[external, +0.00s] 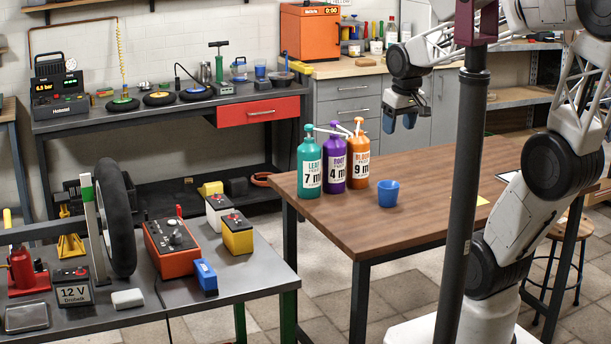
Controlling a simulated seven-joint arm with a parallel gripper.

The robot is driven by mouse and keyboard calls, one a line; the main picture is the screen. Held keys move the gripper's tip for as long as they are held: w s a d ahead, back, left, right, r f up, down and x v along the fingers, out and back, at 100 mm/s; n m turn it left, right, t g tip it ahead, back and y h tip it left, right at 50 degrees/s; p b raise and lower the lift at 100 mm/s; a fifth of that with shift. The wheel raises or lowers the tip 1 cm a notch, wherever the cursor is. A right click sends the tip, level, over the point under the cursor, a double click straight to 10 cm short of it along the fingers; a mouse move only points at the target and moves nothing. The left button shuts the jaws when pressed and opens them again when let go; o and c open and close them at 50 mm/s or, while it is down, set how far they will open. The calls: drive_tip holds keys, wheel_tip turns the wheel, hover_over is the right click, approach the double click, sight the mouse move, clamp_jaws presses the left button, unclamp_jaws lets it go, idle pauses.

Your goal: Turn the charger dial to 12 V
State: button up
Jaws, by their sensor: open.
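The likely charger is an orange box (173,246) with a dark sloped top panel, on the grey workbench at the lower left in the external view. Small knobs and a red upright part show on the panel; the dial's setting is too small to read. My gripper (403,121) is open and empty, pointing down above the wooden table, far to the right of the charger.
A tyre (115,218) stands upright just left of the charger. A yellow battery (237,233) and a blue block (206,276) sit right of it. Teal, purple and orange bottles (360,165) and a blue cup (388,193) stand on the wooden table (420,215). A dark post (470,190) rises in front.

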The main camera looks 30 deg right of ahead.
drive_tip(key=w+a+f+n, duration=0.1)
drive_tip(key=w+a+n, duration=0.3)
drive_tip(key=w+a, duration=0.8)
drive_tip(key=n+g, duration=0.2)
drive_tip(key=n, duration=0.6)
hover_over(175, 231)
wheel_tip(175, 231, down, 23)
drive_tip(key=shift+r, duration=0.1)
drive_tip(key=shift+f, duration=3.9)
drive_tip(key=c, duration=0.9)
